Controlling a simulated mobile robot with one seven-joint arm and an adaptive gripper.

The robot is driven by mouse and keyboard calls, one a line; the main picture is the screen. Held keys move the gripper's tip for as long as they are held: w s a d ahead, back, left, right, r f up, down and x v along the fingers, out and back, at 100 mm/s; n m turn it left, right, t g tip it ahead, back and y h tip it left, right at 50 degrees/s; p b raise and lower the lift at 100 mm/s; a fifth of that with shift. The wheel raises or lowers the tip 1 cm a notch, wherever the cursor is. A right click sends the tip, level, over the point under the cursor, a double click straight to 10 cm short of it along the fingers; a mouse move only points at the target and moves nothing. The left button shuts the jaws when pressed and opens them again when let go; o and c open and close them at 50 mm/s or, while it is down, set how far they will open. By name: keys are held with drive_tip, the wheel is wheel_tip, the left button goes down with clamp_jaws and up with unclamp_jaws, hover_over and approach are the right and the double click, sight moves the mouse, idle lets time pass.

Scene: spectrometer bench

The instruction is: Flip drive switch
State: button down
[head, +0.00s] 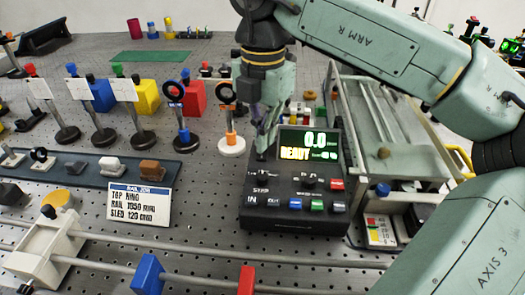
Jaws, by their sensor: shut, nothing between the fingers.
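A black control box (292,212) stands on the perforated bench, with a lit display (310,143) reading "0.0" and "READY" in green and yellow. Its sloped front carries several small coloured buttons and labels such as "STEP" and "IN". My gripper (264,148) points down with its fingers shut and empty, at the upper left of the box just left of the display. Its tips are at or just above the panel; I cannot tell whether they touch. The drive switch cannot be made out clearly; the tips may be covering it.
A rail job card (140,204) and holders lie further left. Rods with a blue block (148,274) and a red block (246,281) cross the front. A glass-topped frame (392,130) stands right of the box.

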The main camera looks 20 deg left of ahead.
drive_tip(key=shift+f, duration=0.35)
drive_tip(key=shift+r, duration=0.1)
drive_tip(key=shift+r+p, duration=2.25)
drive_tip(key=shift+r, duration=1.25)
drive_tip(key=shift+s+f, duration=0.1)
